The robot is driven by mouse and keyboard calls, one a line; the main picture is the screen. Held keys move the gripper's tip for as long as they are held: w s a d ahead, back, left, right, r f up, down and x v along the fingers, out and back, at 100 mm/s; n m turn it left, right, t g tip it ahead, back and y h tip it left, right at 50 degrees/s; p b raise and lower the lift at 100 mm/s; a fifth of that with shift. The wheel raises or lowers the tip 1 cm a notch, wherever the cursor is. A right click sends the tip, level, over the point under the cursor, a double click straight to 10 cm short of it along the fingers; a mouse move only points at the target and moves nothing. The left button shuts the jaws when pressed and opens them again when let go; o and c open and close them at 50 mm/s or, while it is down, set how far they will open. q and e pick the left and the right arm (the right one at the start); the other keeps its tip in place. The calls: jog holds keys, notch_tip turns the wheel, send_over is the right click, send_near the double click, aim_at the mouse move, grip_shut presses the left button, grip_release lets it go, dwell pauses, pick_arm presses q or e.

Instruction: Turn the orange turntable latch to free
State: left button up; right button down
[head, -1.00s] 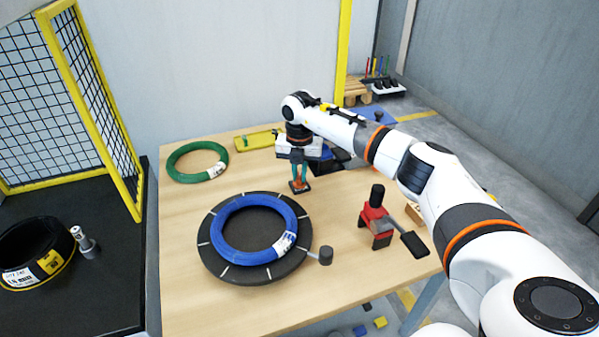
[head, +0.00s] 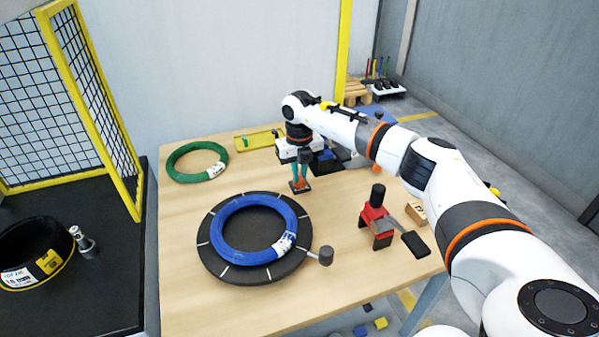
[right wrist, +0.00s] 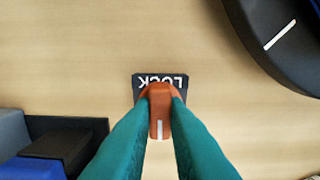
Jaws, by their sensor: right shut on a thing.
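The orange latch (right wrist: 159,112) is between the teal fingertips of my right gripper (right wrist: 160,104) in the right wrist view. The gripper is shut on it. A dark plate (right wrist: 178,83) under the latch carries the word LOCK, which shows upside down there. In the head view my right gripper (head: 300,182) points down at the latch, behind and right of the black turntable (head: 222,265). A blue coil (head: 232,252) lies on the turntable. A dark knob (head: 326,256) sticks out at its front right. My left gripper does not show.
A green coil (head: 180,174) lies at the table's back left. A red tool with a black knob (head: 372,218) stands on the right. Blue and dark items sit behind my right gripper. A black coil (head: 22,240) lies on the dark bench at left.

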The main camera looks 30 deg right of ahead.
aim_at(300, 176)
dwell(0.3)
jog(key=c, duration=1.4)
grip_release()
jog(key=shift+c, duration=0.2)
notch_tip(300, 176, up, 12)
jog(key=b, duration=0.1)
jog(key=shift+b, duration=0.35)
jog(key=shift+r, duration=0.15)
